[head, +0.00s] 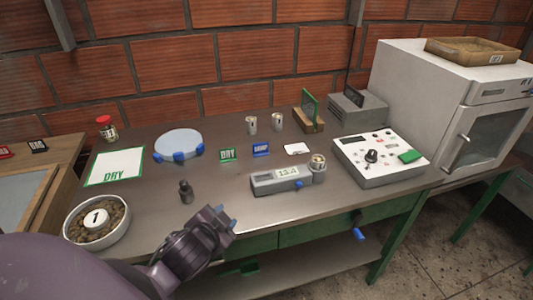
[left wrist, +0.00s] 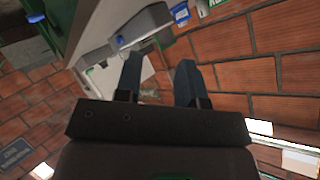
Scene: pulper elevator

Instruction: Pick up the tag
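Several tag-like items lie on the grey metal worktop (head: 225,235); I cannot tell which one the task means. A green tag marked DRY (head: 227,155) stands near the middle, with a blue tag (head: 261,150) to its right. A white card (head: 296,149) with a dark and red mark lies right of the blue tag. A larger white sheet marked DRY (head: 115,166) lies at the left. My left gripper (head: 229,216) is over the worktop's front edge, apart from these tags. Its fingers are spread and empty in the left wrist view (left wrist: 158,80). My right gripper is not in view.
A grey meter (head: 275,182) with a can stands right of my left gripper. A small dark weight (head: 186,191) and a bowl of beans (head: 72,230) are left. A white control box (head: 380,172) and a white oven (head: 430,110) stand right. A brick wall closes the back.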

